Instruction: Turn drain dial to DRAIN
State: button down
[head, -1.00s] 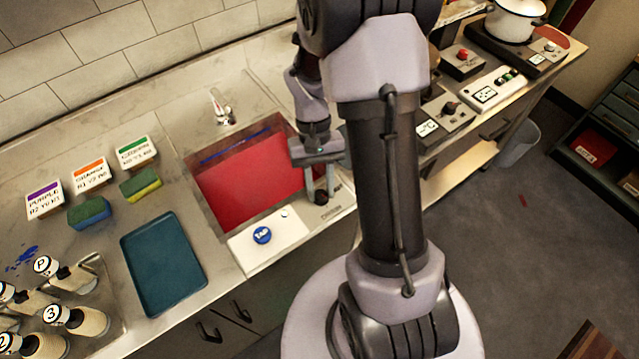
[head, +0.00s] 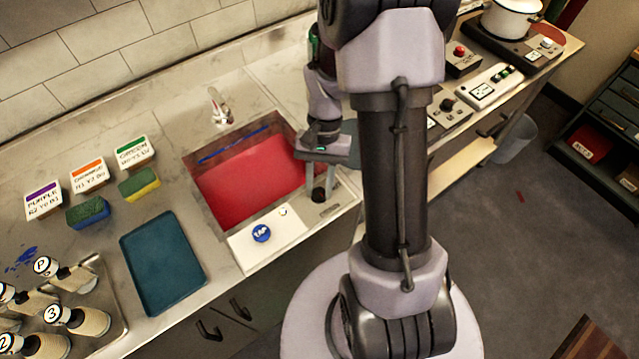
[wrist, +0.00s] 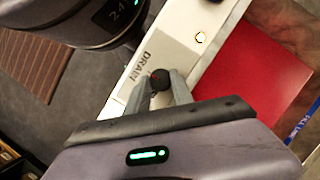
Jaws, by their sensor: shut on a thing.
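The drain dial (head: 319,194) is a small black knob on the counter strip at the right front corner of the sink. It also shows in the wrist view (wrist: 159,79), with a small red mark on its top. The printed word DRAIN (wrist: 143,70) is beside it. My gripper (head: 319,186) points down over the dial. In the wrist view my gripper (wrist: 160,84) has its two fingers on either side of the knob, shut on it. The fingers hide part of the knob, so I cannot tell exactly which way its mark points.
The sink (head: 250,180) holds red liquid, with a faucet (head: 219,107) behind it. A blue TAP button (head: 262,233) is on the white panel in front. A teal tray (head: 163,262) and sponges (head: 139,184) are to the left. Control boxes (head: 483,90) stand on the right counter.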

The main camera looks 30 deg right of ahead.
jog(key=c, duration=1.1)
grip_release()
jog(key=p+v, duration=0.6)
jog(key=v, duration=1.1)
jog(key=shift+w+d+r, duration=0.1)
jog(key=shift+w+r, duration=0.05)
